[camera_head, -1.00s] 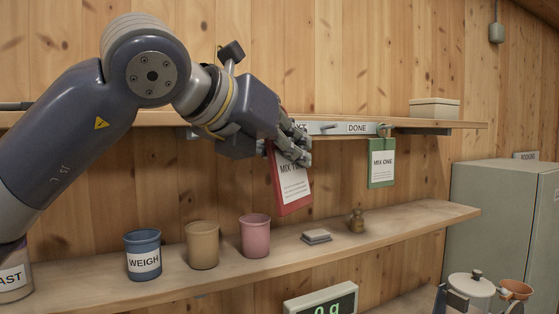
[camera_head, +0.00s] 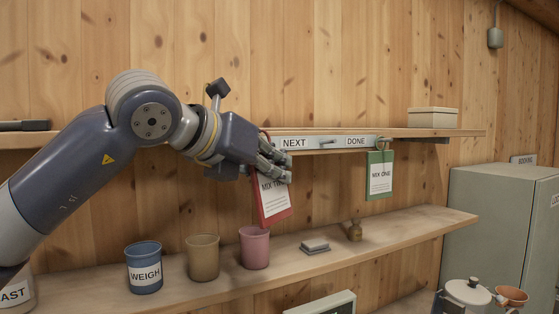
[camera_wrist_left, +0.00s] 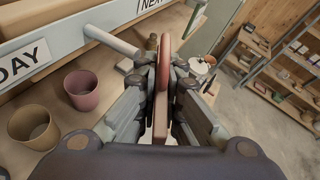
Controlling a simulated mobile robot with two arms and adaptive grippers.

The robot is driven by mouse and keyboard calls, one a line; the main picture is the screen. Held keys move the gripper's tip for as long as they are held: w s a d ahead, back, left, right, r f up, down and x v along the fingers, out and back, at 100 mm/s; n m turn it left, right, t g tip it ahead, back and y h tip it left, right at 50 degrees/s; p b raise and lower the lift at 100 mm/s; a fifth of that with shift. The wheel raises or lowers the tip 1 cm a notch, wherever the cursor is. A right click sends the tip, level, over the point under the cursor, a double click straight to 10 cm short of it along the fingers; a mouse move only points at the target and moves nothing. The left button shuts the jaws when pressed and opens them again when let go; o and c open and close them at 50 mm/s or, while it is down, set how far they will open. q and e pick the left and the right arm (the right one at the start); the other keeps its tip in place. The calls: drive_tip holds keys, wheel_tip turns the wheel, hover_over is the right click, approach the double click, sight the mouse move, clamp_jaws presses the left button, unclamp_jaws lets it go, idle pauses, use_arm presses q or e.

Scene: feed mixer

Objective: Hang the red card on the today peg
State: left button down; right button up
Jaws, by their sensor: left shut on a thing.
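The red card (camera_head: 273,203), with lettering partly covered by the fingers, hangs tilted from my left gripper (camera_head: 274,160). In the left wrist view the gripper (camera_wrist_left: 165,85) is shut on the card (camera_wrist_left: 164,58), seen nearly edge-on. The today peg (camera_wrist_left: 112,38) sticks out of the rail there, between the label ending "DAY" (camera_wrist_left: 24,62) and the NEXT label. Its tip is close to the card; I cannot tell whether they touch. In the head view my gripper and arm hide this peg.
A bare peg (camera_head: 327,142) sits between NEXT and DONE. A green card (camera_head: 380,174) hangs at DONE. The lower shelf holds a blue cup (camera_head: 143,268), tan cup (camera_head: 203,258), pink cup (camera_head: 254,248), grey block (camera_head: 314,247) and small brass weight (camera_head: 355,231).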

use_arm(q)
drive_tip(key=w, duration=0.1)
drive_tip(key=w+a, duration=0.1)
drive_tip(key=w, duration=0.1)
drive_tip(key=w+f+p, duration=0.1)
drive_tip(key=shift+w+a+f, duration=0.1)
drive_tip(key=shift+w+a, duration=0.1)
drive_tip(key=shift+a, duration=0.2)
idle(0.8)
drive_tip(key=c, duration=1.7)
unclamp_jaws()
drive_tip(key=shift+s+d, duration=0.15)
drive_tip(key=shift+s, duration=0.05)
drive_tip(key=shift+w, duration=0.1)
